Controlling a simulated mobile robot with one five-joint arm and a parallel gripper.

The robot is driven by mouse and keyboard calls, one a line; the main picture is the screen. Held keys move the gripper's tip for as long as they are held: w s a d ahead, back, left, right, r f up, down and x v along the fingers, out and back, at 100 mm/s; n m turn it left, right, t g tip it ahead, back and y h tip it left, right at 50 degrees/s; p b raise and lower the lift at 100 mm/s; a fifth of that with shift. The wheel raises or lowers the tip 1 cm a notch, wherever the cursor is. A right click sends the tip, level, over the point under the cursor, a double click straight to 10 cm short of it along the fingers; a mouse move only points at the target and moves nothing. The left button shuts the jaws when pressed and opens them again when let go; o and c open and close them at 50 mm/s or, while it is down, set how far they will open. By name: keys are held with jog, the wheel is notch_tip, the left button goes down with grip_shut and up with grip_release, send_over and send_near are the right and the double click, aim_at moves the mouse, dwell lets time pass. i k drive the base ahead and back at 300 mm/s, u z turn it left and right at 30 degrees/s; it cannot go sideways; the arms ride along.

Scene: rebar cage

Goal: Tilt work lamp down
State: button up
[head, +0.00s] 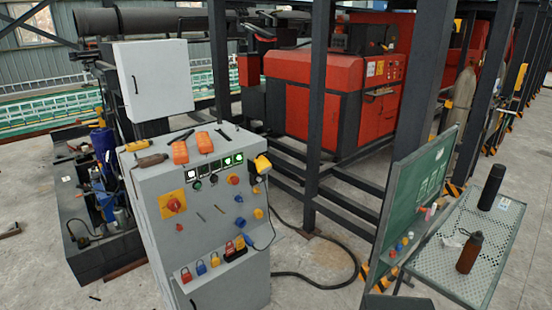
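A small yellow and black object (262,164), which looks like the work lamp, sits at the upper right edge of the grey control cabinet (215,225). It is small in the picture, and I cannot tell its exact tilt or which way its face points. A dark cable seems to hang below it along the cabinet's right side. My gripper is not in view.
The cabinet carries orange handsets (180,152), a red rotary switch (173,205) and coloured padlocks (201,267). A black cable (335,284) loops over the floor. A green board (412,205) and a perforated table (470,245) with bottles stand right. Dark posts rise behind.

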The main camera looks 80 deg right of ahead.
aim_at(263, 166)
jog(key=z, duration=1.25)
jog(key=i, duration=0.45)
jog(key=u, duration=0.35)
